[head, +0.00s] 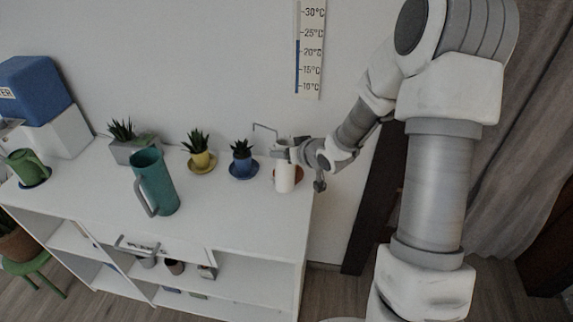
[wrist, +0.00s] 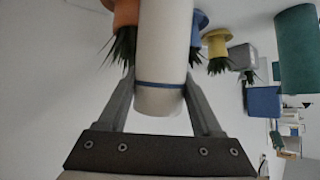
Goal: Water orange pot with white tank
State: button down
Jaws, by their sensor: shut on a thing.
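The white tank (head: 284,178) is an upright white cylinder at the right end of the desk top, with a thin grey spout (head: 265,128) above it. My gripper (head: 287,153) is shut on it near its top. In the wrist view, which is upside down, the tank (wrist: 163,40) with a thin blue band lies between the two fingers (wrist: 160,100). The orange pot (wrist: 126,13) with a dark spiky plant shows just beside the tank there. In the head view only an orange edge (head: 299,174) shows; tank and gripper hide the rest. I cannot tell whether the tank touches the desk.
A blue pot (head: 242,166) and a yellow pot (head: 201,160) stand on saucers left of the tank. A teal pitcher (head: 154,182), a grey planter (head: 128,148) and a green can (head: 27,167) are further left. The front right desk top is clear.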

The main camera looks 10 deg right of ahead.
jog(key=shift+s+a+r+n+t+b, duration=0.1)
jog(key=shift+s+r+n+t+b, duration=0.15)
jog(key=shift+r+t+b, duration=0.85)
jog(key=shift+s+a+r+n+t+b, duration=0.2)
jog(key=shift+r+b, duration=0.3)
jog(key=shift+b, duration=1.3)
jog(key=shift+d, duration=0.15)
